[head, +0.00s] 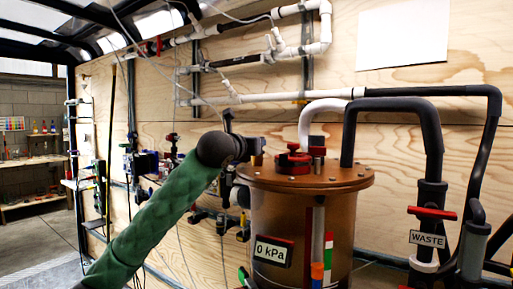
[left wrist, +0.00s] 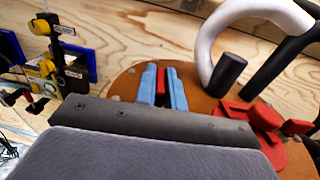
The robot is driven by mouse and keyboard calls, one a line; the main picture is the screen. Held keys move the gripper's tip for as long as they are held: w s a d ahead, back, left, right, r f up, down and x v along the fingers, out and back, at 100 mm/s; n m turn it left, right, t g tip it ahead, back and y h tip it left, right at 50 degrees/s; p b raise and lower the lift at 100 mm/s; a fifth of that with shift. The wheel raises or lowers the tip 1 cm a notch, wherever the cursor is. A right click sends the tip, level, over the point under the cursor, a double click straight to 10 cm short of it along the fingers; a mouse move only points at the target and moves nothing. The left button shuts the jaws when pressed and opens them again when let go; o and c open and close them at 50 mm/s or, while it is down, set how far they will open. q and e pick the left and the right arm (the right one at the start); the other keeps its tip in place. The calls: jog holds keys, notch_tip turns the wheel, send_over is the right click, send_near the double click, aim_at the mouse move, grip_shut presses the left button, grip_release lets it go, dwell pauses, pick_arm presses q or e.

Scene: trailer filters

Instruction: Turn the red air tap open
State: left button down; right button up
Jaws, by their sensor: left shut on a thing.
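My left gripper (head: 257,158) reaches in from the left to the near-left part of the brown tank's lid (head: 345,180). In the left wrist view its two blue fingers (left wrist: 163,90) are shut on a narrow red piece (left wrist: 161,84), which looks like the red air tap's handle. Most of that piece is hidden between the fingers, so I cannot tell which way it is turned. The tank's display (head: 273,251) reads 0 kPa. My right gripper is not in view.
A red clamp-like fitting (head: 293,158) sits on the lid right of my gripper, and it also shows in the left wrist view (left wrist: 262,117). White and black pipes rise behind it. A red-handled valve (head: 432,213) marked WASTE stands at the right.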

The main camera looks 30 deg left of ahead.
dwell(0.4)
pick_arm(q)
jog(key=c, duration=1.5)
grip_release()
jog(key=s, duration=0.4)
jog(key=s+b, duration=0.1)
jog(key=s, duration=0.1)
jog(key=shift+s+d, duration=0.2)
jog(key=shift+d, duration=0.1)
jog(key=shift+s, duration=0.6)
